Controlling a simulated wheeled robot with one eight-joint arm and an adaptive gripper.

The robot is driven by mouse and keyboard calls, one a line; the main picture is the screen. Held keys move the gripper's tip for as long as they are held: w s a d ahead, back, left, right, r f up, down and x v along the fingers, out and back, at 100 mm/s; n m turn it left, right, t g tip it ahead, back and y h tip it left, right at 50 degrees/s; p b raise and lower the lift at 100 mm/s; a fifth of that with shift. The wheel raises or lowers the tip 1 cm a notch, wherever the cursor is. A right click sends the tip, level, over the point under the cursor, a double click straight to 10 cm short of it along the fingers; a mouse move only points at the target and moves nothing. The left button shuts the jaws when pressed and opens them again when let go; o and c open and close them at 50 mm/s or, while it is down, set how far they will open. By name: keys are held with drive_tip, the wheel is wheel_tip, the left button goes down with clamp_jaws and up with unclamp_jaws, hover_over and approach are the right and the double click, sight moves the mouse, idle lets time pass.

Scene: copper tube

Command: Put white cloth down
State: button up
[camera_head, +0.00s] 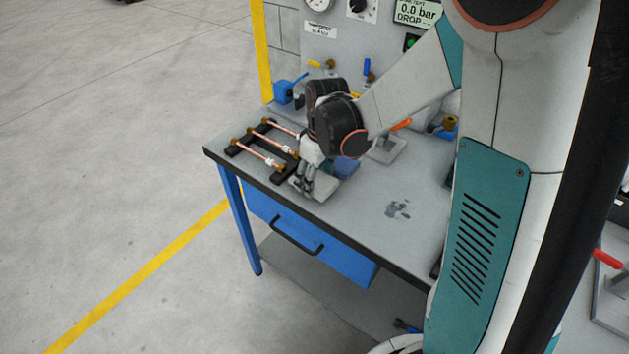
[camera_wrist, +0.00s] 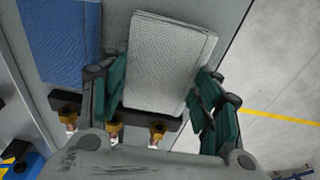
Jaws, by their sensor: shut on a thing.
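The white cloth (camera_wrist: 172,55), a folded pale pad, lies between the green fingers of my gripper (camera_wrist: 160,88) in the wrist view. My gripper is shut on it. In the head view my gripper (camera_head: 304,184) points down near the front edge of the bench, and part of the white cloth (camera_head: 322,189) shows beside the fingers. The cloth is at or very near the bench top; I cannot tell whether it touches. The gripped part is partly hidden by the fingers.
A blue cloth (camera_head: 346,167) lies just behind the white one. A dark rack with copper tubes (camera_head: 268,160) stands left of my gripper. The grey bench top (camera_head: 365,225) is mostly clear to the right, apart from small dark pieces (camera_head: 398,209). A fixture with an orange handle (camera_head: 388,148) stands behind.

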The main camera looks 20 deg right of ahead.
drive_tip(key=shift+f, duration=0.3)
drive_tip(key=shift+f+b, duration=0.45)
drive_tip(key=shift+f, duration=0.1)
drive_tip(key=shift+s, duration=0.1)
drive_tip(key=o, duration=1.1)
drive_tip(key=shift+f, duration=0.15)
